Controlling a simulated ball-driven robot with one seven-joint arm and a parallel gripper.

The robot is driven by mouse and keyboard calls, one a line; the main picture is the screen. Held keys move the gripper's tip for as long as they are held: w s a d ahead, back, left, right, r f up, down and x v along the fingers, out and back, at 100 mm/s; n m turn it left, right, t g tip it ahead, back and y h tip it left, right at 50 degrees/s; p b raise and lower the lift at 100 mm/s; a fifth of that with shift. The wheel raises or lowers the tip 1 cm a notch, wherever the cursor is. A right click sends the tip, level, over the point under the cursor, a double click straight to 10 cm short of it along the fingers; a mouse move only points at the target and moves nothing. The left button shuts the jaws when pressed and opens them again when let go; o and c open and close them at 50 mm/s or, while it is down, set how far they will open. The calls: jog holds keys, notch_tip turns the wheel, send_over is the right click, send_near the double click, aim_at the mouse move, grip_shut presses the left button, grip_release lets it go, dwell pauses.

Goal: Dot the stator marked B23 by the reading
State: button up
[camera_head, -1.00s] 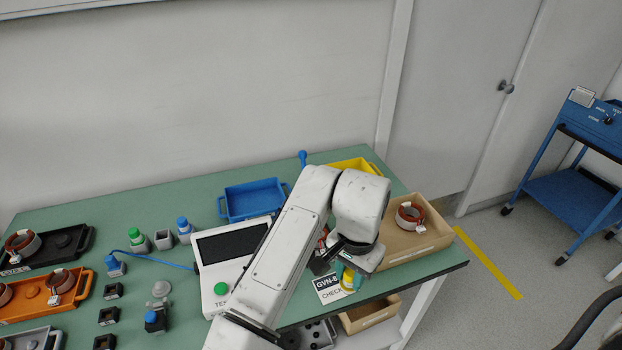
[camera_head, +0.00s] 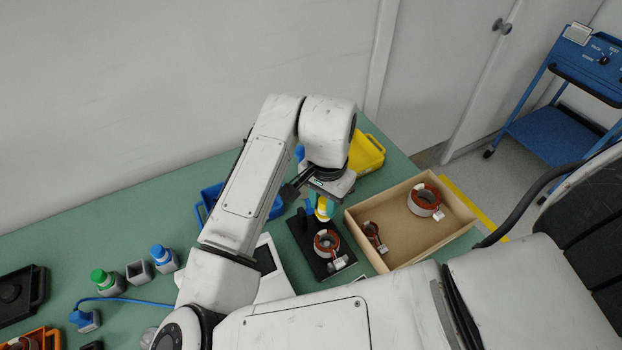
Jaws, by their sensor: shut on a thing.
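My gripper (camera_head: 318,203) points down over the far part of a small black tray (camera_head: 298,229), beyond the stator there. It is shut on a small yellow thing (camera_head: 323,211), perhaps a dotting pen; the arm hides most of it. A red-brown ring stator (camera_head: 327,241) with a white tag lies in the black tray, just nearer than the held thing. Two more tagged stators lie in the wooden crate to the right: a larger one (camera_head: 424,200) and one (camera_head: 372,234) near its left wall. No tag is legible, so I cannot tell which is B23.
The wooden crate (camera_head: 466,214) stands close right of the black tray. Behind are a yellow tray (camera_head: 367,152) and a blue tray (camera_head: 208,196), partly hidden by my arm.

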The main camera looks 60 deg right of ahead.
aim_at(323, 216)
jog(key=shift+w+d, duration=0.1)
jog(key=shift+w, duration=0.1)
jog(key=shift+f+b, duration=0.85)
jog(key=shift+f, duration=0.1)
jog(key=shift+f+b, duration=1.2)
jog(key=shift+f, duration=0.2)
jog(key=shift+f+b, duration=0.45)
jog(key=shift+f, duration=0.25)
jog(key=shift+r+p, duration=2.55)
jog(key=shift+r, duration=0.55)
jog(key=shift+s+f, duration=0.1)
jog(key=shift+s, duration=0.05)
